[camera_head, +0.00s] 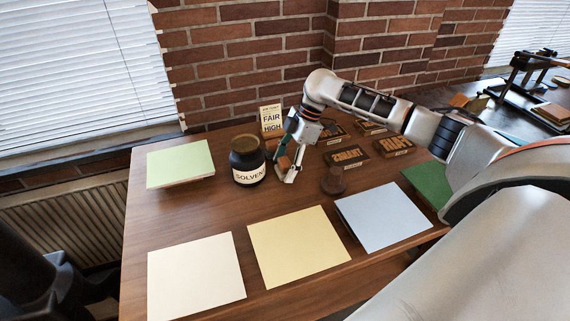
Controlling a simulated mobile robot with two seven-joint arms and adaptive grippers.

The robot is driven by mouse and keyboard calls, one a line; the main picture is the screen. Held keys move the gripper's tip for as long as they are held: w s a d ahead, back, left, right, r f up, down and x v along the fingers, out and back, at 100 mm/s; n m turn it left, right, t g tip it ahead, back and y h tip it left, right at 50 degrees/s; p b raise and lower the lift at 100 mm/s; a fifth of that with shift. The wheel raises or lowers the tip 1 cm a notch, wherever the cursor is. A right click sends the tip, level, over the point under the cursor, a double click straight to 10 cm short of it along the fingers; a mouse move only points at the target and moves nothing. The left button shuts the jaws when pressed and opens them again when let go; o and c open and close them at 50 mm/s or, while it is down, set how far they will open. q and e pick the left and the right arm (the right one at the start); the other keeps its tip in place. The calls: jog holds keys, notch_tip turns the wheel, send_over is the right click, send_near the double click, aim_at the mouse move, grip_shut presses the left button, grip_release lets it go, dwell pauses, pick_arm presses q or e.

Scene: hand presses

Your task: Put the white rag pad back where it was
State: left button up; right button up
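A white pad (197,277), a flat square sheet or stack, lies at the front left corner of the wooden table. It is the only white pad in view, and nothing lies on it. My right gripper (287,172) points down over the back middle of the table, just right of the dark solvent jar (247,160) and well behind the white pad. A small orange-brown thing shows at its fingers. I cannot tell if it is held or stands behind them. My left gripper is not in view.
A yellow pad (298,246) and a blue pad (382,217) lie right of the white one. A pale green pad (180,163) lies back left, a dark green one (429,184) at right. A round brown knob (333,181) and lettered blocks (346,156) stand near the gripper.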

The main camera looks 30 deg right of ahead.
jog(key=p+v, duration=0.1)
jog(key=v, duration=1.1)
jog(key=shift+r, duration=0.15)
dwell(0.3)
